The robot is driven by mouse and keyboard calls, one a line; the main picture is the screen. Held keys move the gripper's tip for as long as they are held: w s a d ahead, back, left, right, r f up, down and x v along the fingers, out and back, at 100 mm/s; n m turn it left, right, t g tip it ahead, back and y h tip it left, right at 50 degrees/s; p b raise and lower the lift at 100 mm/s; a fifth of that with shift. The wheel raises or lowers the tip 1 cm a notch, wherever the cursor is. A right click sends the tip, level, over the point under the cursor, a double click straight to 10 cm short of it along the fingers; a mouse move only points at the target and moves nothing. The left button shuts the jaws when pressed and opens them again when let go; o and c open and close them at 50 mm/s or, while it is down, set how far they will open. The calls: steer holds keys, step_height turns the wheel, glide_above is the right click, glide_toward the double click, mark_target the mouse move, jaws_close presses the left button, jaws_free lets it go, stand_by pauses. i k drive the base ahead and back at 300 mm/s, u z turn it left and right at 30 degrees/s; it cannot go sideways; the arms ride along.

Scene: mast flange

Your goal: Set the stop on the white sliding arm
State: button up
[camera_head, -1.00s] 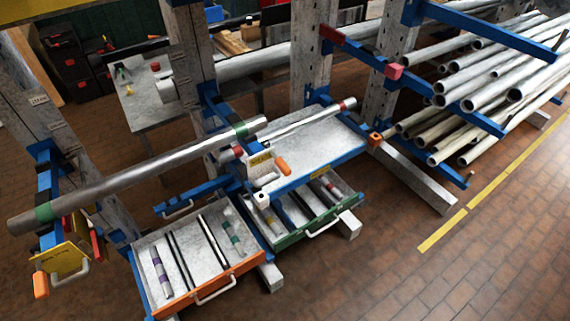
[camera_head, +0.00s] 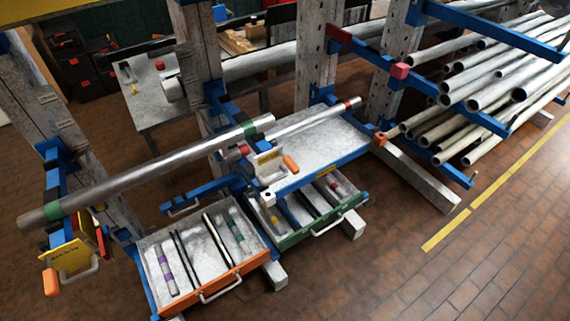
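No arm is plainly white along its length, so I cannot tell for sure which is the sliding arm. A white plate (camera_head: 268,166) with a yellow label stands on the blue arm by the middle post, with an orange grip (camera_head: 290,163) at its right. A similar yellow plate (camera_head: 72,257) with a pale handle and an orange grip (camera_head: 50,282) hangs at the left post. A long grey pipe (camera_head: 150,172) with green bands rests across both blue supports. I cannot tell which part is the stop or how it is set. My gripper is not in view.
An orange-fronted drawer (camera_head: 222,283) and a green-fronted drawer (camera_head: 325,224) stand open with rods inside. A grey-topped blue tray (camera_head: 325,150) sits above. Racked pipes (camera_head: 480,95) fill the right. The brick floor (camera_head: 400,285) is clear at lower right.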

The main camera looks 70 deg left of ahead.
mark_target(287, 162)
steer(key=k, duration=2)
steer(key=u, duration=1.7)
steer(key=i, duration=0.65)
steer(key=z, duration=0.2)
